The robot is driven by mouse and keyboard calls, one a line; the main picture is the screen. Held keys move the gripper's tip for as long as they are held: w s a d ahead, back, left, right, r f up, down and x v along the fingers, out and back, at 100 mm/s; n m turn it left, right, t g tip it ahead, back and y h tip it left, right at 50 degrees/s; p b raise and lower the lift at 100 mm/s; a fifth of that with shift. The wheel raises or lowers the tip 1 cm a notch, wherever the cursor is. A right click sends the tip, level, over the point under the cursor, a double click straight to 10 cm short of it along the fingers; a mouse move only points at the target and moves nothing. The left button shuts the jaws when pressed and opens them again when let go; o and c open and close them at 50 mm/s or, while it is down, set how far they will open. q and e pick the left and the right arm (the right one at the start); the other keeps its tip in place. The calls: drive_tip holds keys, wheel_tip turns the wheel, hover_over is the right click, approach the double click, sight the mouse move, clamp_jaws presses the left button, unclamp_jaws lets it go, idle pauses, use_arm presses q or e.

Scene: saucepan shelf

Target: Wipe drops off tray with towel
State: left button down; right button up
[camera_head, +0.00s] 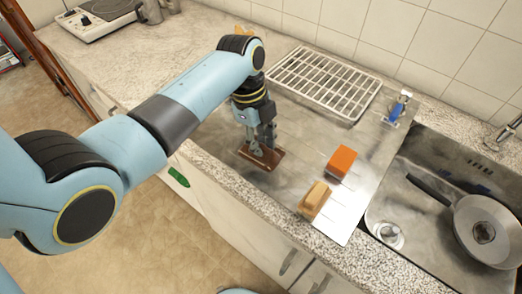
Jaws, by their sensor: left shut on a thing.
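My left gripper (262,147) points down over the left part of the metal tray (300,133). It is shut on a flat brown piece (269,160), which looks like the folded towel. The towel lies low at the tray surface, near the counter's front edge; I cannot tell whether it touches. The fingers hide part of it. I cannot make out separate drops on the shiny tray. My right gripper is not in view.
An orange block (341,161) and a tan sponge-like block (314,200) stand right of the towel. A white rack (324,82) lies behind. A blue-handled item (398,108) is at the back right. The sink (390,185) holds a pan (486,232).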

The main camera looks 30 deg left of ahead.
use_arm(q)
wheel_tip(320, 180, up, 4)
drive_tip(key=p, duration=0.4)
drive_tip(key=shift+r+p, duration=0.15)
drive_tip(key=shift+p, duration=0.25)
drive_tip(key=shift+r, duration=0.85)
